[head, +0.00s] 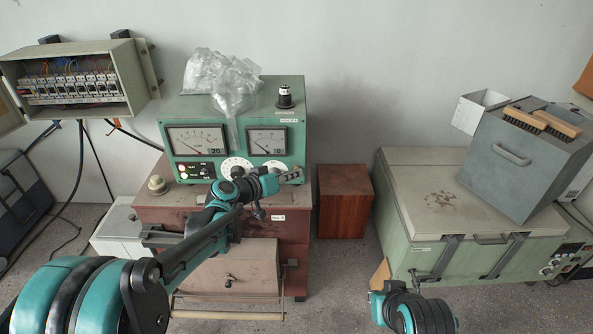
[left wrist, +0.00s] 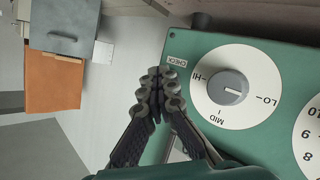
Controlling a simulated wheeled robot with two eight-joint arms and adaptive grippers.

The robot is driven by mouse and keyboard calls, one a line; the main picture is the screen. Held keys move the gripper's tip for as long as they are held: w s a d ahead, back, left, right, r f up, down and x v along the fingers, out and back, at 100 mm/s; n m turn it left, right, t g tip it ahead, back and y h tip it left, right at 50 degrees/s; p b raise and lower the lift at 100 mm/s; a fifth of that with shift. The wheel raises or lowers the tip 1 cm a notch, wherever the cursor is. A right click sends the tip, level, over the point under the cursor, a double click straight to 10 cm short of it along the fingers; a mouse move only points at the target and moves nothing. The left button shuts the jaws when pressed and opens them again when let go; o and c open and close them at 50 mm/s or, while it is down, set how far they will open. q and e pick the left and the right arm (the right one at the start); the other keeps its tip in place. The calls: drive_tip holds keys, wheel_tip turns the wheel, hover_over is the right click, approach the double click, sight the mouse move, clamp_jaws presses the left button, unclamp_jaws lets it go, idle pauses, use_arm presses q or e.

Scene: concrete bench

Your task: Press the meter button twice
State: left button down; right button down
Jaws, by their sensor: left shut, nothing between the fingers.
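The green meter box (head: 240,140) stands on a brown cabinet, with two dial meters, white round knobs and a small row of buttons on its front. My left gripper (head: 293,175) is shut and empty in front of the box's lower right front. In the left wrist view the shut fingertips (left wrist: 162,78) lie beside the CHECK label (left wrist: 177,62) and the grey LO-MID-HI knob (left wrist: 228,88). No button shows clearly by that label; the fingers may hide one. I cannot tell whether the fingertips touch the panel.
Clear plastic bags (head: 222,80) and a small black-and-white part (head: 284,96) lie on the meter box. A reddish box (head: 345,200) stands to its right, then a green chest (head: 420,190) with a grey case (head: 520,155). A breaker box (head: 75,85) hangs at left.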

use_arm(q)
drive_tip(key=shift+s, duration=0.85)
drive_tip(key=shift+s, duration=0.6)
drive_tip(key=s, duration=0.3)
drive_tip(key=shift+s, duration=0.4)
